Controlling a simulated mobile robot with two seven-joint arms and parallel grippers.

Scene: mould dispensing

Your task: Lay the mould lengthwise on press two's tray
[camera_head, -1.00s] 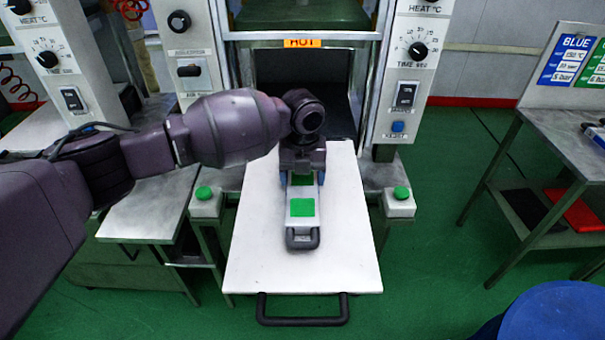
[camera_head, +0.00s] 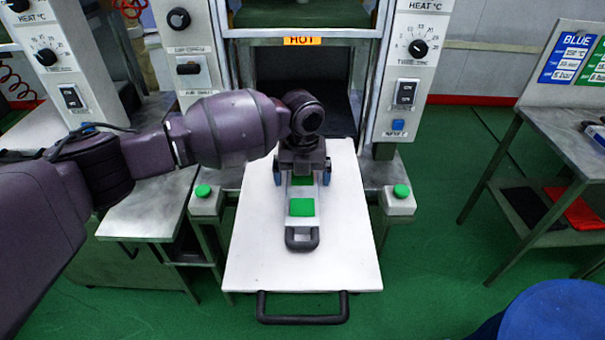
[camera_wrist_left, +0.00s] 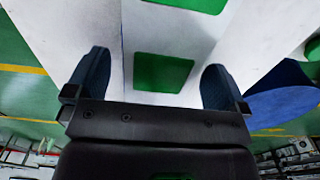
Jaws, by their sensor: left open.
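The mould (camera_head: 302,225) is a long pale block with green patches and a dark handle at its near end. It lies lengthwise on the white press tray (camera_head: 255,260), its handle towards the tray's front. My left gripper (camera_head: 302,180) is over the mould's far part, open, with one blue finger on each side. In the left wrist view, the mould (camera_wrist_left: 200,45) passes between the fingers of the open gripper (camera_wrist_left: 155,88), with gaps on both sides. The mould's far end is hidden under my gripper. My right gripper is not in view.
The press opening (camera_head: 300,85), under a HOT label, is behind the tray. Green buttons stand left (camera_head: 203,191) and right (camera_head: 401,191) of the tray. A metal table (camera_head: 570,140) is at the right, and a blue round object (camera_head: 560,315) at the lower right.

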